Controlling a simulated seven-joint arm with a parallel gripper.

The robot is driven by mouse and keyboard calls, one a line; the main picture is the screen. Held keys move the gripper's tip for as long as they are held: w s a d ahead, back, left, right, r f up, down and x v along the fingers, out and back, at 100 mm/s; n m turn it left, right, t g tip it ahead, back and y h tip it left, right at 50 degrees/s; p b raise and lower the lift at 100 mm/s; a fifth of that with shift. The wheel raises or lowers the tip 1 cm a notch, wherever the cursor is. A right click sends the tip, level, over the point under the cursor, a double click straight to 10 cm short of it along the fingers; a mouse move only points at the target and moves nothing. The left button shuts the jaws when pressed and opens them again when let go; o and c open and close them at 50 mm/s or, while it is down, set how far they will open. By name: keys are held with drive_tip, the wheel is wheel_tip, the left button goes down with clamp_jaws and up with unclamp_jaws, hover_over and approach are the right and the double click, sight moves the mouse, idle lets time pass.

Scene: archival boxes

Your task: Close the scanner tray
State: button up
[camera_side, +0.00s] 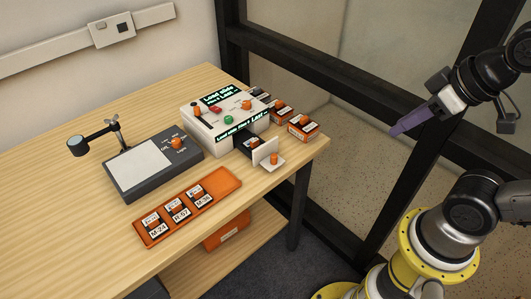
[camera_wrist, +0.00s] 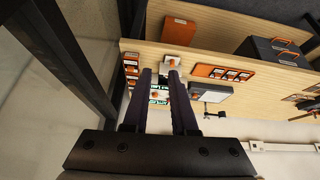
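The white scanner (camera_side: 203,132) stands on the wooden table, with lit text panels and coloured knobs. Its tray (camera_side: 268,160) sticks out at the front right, with a dark cartridge-like piece, a white upright plate and an orange knob (camera_side: 274,159). The tray also shows in the wrist view (camera_wrist: 181,67), beyond my fingertips. My gripper (camera_side: 393,132) is in the air to the right of the table, well apart from the tray. In the wrist view its two dark purple fingers (camera_wrist: 160,71) stand apart with nothing held between them.
Orange-labelled boxes (camera_side: 302,128) stand right of the scanner at the table edge. An orange rack (camera_side: 222,184) with several labelled cartridges lies in front. A grey pad device (camera_side: 141,165) with a lamp is at left. A dark post (camera_side: 394,170) stands behind my gripper.

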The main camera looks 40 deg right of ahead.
drive_tip(key=w+n, duration=0.1)
drive_tip(key=w+r+t, duration=0.1)
drive_tip(key=w, duration=0.1)
drive_tip(key=w+r+n+t, duration=0.1)
drive_tip(key=w, duration=0.1)
drive_tip(key=shift+a+n, duration=0.3)
clamp_jaws()
drive_tip(key=w+a+f+n+t+y, duration=0.1)
drive_tip(key=w+a+f+n+t, duration=0.25)
drive_tip(key=w, duration=0.55)
drive_tip(key=n+g, duration=0.4)
drive_tip(key=n, duration=0.1)
approach(272, 166)
drive_tip(key=s+r, duration=0.4)
drive_tip(key=s, duration=0.2)
drive_tip(key=shift+y, duration=0.3)
drive_tip(key=x, duration=0.3)
drive_tip(key=w+x, duration=0.1)
drive_tip(key=x, duration=0.3)
drive_tip(key=r+x, duration=0.1)
drive_tip(key=x, duration=0.3)
drive_tip(key=shift+w+d+f, duration=0.15)
drive_tip(key=shift+w+d, duration=0.1)
drive_tip(key=shift+d, duration=0.1)
drive_tip(key=shift+w+d, duration=0.2)
drive_tip(key=shift+w, duration=0.3)
